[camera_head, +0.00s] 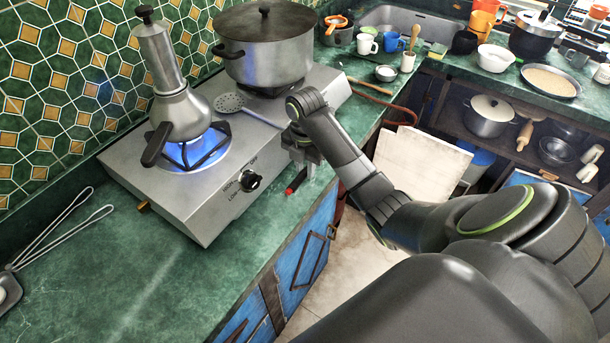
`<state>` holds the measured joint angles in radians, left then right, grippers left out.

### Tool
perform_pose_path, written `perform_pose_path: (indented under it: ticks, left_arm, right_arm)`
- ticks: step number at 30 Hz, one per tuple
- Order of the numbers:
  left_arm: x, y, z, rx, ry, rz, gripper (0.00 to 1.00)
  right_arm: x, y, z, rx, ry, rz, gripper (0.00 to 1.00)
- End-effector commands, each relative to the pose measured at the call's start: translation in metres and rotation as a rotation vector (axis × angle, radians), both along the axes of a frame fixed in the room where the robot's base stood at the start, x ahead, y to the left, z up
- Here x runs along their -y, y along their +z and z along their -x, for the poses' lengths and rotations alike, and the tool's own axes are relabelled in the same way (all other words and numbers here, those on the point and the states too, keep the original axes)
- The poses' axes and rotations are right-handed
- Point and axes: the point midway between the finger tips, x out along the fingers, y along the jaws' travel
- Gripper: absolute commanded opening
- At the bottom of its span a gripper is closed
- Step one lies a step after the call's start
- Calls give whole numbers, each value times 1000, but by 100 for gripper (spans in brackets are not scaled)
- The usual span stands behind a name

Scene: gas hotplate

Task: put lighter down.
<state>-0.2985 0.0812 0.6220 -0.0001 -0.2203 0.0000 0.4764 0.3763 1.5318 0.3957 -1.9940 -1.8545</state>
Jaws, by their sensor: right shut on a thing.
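My right gripper (303,157) points down over the green counter, just in front of the hotplate's right front edge. It is shut on the lighter (295,182), a small dark stick with a red part, which shows below the fingers. The lighter is tilted and is close to the counter; I cannot tell whether it touches. The fingers and wrist hide its upper part. The gas hotplate (225,208) has its left burner lit with a blue flame (190,153). My left gripper is not in view.
The counter (130,262) at the front left is mostly clear. A control knob (249,181) is near my gripper.

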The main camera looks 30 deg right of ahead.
Motion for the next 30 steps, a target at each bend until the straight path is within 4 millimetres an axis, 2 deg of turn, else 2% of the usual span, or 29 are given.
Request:
perform_pose_path:
  ticks: [9, 20, 21, 24, 26, 30]
  left_arm:
    - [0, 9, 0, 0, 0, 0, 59]
    - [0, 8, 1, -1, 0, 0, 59]
    - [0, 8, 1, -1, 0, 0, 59]
    - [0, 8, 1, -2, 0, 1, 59]
    - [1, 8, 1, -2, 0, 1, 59]
    - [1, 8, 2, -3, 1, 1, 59]
  right_arm:
    - [-1, -33, 0, -3, 0, 1, 0]
    - [0, -38, 0, -1, 0, 0, 0]
    - [0, -38, 0, -1, 0, 0, 24]
    - [0, -38, 0, -1, 0, 0, 37]
    - [0, -38, 0, -1, 0, 0, 43]
    - [0, -38, 0, -1, 0, 0, 43]
